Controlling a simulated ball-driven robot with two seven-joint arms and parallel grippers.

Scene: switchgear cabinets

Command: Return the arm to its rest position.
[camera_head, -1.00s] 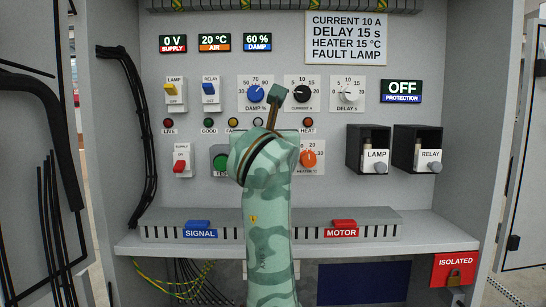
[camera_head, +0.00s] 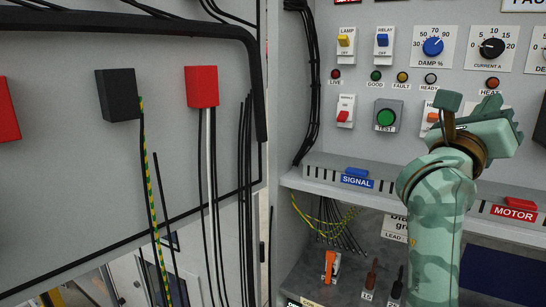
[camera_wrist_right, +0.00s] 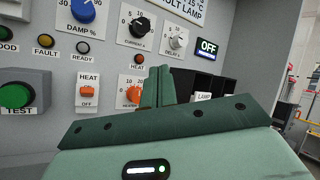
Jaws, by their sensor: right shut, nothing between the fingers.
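My right arm rises from the bottom right of the head view in front of the cabinet. Its gripper (camera_head: 449,104) is up by the control panel (camera_head: 455,75), below the current knob (camera_head: 491,48). In the right wrist view the two green fingers (camera_wrist_right: 158,86) stand together, shut and empty, in front of the panel. They hide part of the area right of the heater knob (camera_wrist_right: 130,91). Whether the gripper touches the panel cannot be told. My left gripper is not in view.
The open door (camera_head: 70,150) with a black box (camera_head: 118,96), a red box (camera_head: 202,86) and cables fills the left. An orange-handled thing (camera_head: 330,266) is under the shelf.

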